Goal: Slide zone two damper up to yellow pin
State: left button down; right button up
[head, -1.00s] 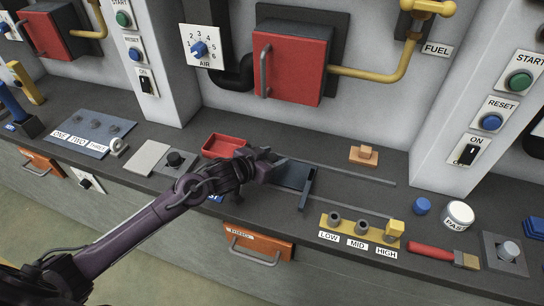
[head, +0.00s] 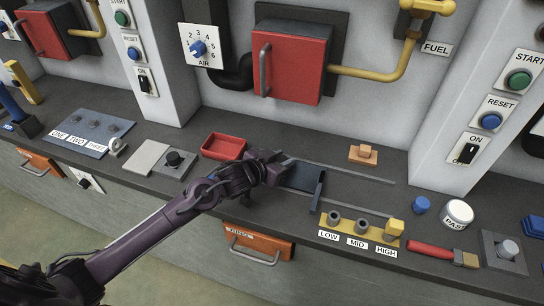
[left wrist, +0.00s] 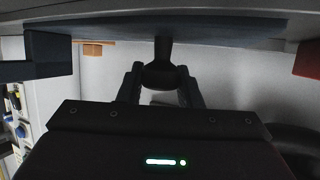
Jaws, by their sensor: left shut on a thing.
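The damper is a dark blue slide plate (head: 303,178) between two rails on the counter, with an upright blue bar (head: 318,191) at its right end. The yellow pin (head: 393,230) stands at the HIGH end of a yellow strip (head: 346,226), right of the bar and apart from it. My left gripper (head: 277,166) is at the plate's left part and hides some of it. In the left wrist view, its fingers (left wrist: 161,84) are shut on a dark knob (left wrist: 163,62) on the blue plate (left wrist: 115,44). My right gripper is out of view.
Grey pegs (head: 333,218) stand at LOW and MID on the strip. A red tray (head: 223,146) lies left of my gripper. An orange block (head: 363,154) sits behind the rails. The rails (head: 345,173) are clear right of the bar.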

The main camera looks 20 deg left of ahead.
pick_arm(q)
jog(key=d, duration=0.5)
jog(key=d+b, duration=0.1)
jog(key=d, duration=0.5)
jog(key=d+b, duration=0.1)
jog(key=d, duration=0.4)
jog(key=shift+s+d, duration=0.3)
jog(key=shift+d, duration=0.1)
jog(key=c, duration=1)
grip_release()
jog(key=shift+c, duration=0.2)
jog(key=shift+a, duration=0.1)
jog(key=shift+b+v, duration=0.4)
jog(key=shift+v, duration=3.45)
